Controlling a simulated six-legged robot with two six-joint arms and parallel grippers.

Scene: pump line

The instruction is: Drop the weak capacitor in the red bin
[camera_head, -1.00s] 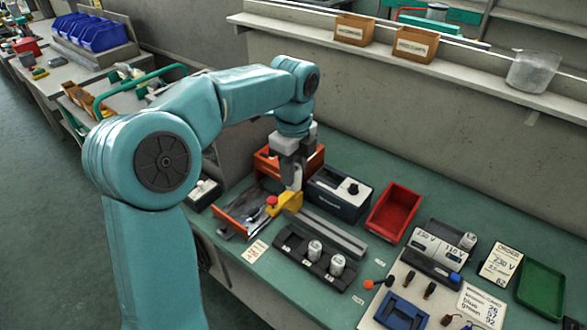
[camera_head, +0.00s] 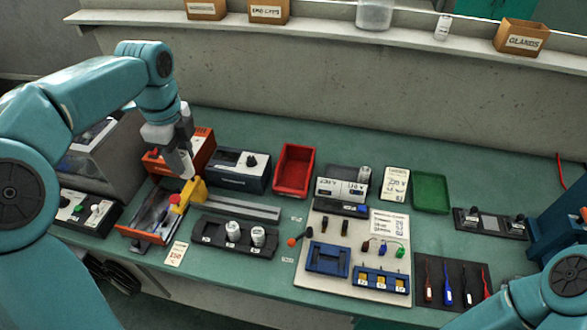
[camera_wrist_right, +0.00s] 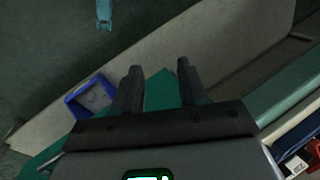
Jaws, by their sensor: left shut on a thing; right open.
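In the head view my left gripper (camera_head: 178,148) points down over the orange-framed tester tray at the left. It is shut on a pale cylindrical capacitor (camera_head: 181,164), just above a yellow block with a red knob. The red bin (camera_head: 281,188) is open, to the right of this gripper, and looks empty. Two more capacitors (camera_head: 233,231) (camera_head: 258,236) stand in a black rack; another (camera_head: 364,173) is beside the meter. I cannot read which is weak. My right gripper (camera_wrist_right: 158,88) is open and empty in the right wrist view.
A dark box with a knob (camera_head: 240,182) stands between the left gripper and the red bin. A green tray (camera_head: 431,193) lies farther right. The pale board (camera_head: 320,222) holds small parts and a blue holder. A shelf (camera_head: 330,36) runs along the back wall.

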